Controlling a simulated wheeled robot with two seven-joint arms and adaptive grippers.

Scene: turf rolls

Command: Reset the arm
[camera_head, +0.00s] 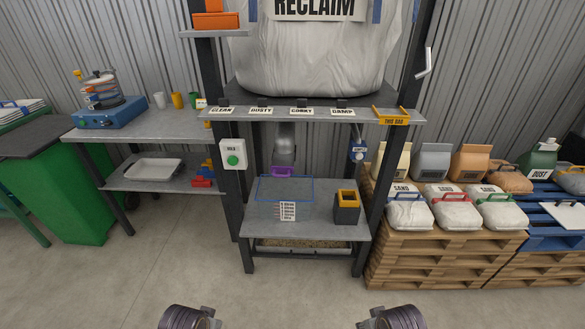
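Only the rounded dark ends of my two arms show at the bottom edge of the head view, one left of centre and one right of centre. No gripper fingers can be seen on either. In front of them stands a dark frame with a low grey table (258,226). A blue rectangle outline (300,201) is marked on the table, under a grey spout with a purple collar (283,171). A small card with printed lines (288,211) lies at the outline's front edge. A dark box with a yellow rim (347,206) stands at the table's right.
A big white RECLAIM bag (310,60) hangs above a labelled shelf (300,115). A green-button box (232,155) is on the left post. A workbench (150,126) and green bin (65,190) stand left, bags on pallets (430,255) right. The near floor is clear.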

